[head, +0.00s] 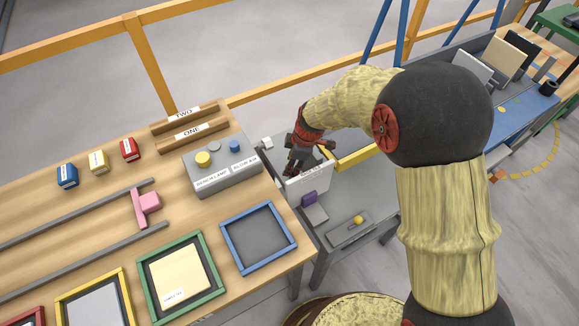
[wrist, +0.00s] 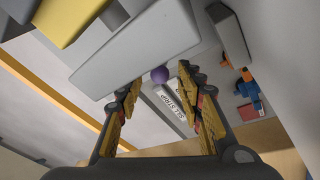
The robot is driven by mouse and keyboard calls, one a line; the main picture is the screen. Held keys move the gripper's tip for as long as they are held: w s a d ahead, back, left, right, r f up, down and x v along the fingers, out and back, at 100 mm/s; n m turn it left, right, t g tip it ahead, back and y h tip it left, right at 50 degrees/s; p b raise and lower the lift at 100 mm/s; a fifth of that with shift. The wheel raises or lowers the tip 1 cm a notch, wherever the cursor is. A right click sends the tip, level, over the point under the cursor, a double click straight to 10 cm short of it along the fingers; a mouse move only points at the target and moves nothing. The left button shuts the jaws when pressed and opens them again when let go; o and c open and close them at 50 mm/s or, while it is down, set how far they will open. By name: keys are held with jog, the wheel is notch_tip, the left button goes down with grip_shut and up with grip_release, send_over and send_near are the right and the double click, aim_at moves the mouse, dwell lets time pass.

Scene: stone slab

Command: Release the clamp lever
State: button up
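My gripper (head: 306,158) is over the grey side table, just above an upright pale plate (head: 308,180) with a label. In the wrist view my gripper (wrist: 166,86) is open, its two yellow-padded fingers apart with nothing between the tips. A purple ball knob (wrist: 160,74) shows just beyond the fingertips, at the edge of a long pale grey bar (wrist: 135,48). A white label (wrist: 172,104), upside down, lies below it. In the head view a purple part (head: 310,198) stands in front of the plate. I cannot tell which part is the clamp lever.
A yellow knob (head: 358,220) sits on a grey plate on the side table. A grey button box (head: 222,174) stands on the wooden bench to the left. A yellow bar (head: 357,156) is right of my gripper. Blue and orange parts (wrist: 248,90) show at the wrist view's right.

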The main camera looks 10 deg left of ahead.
jog(key=v, duration=0.8)
jog(key=shift+r, duration=0.25)
jog(key=shift+d+r, duration=0.1)
jog(key=shift+d, duration=0.05)
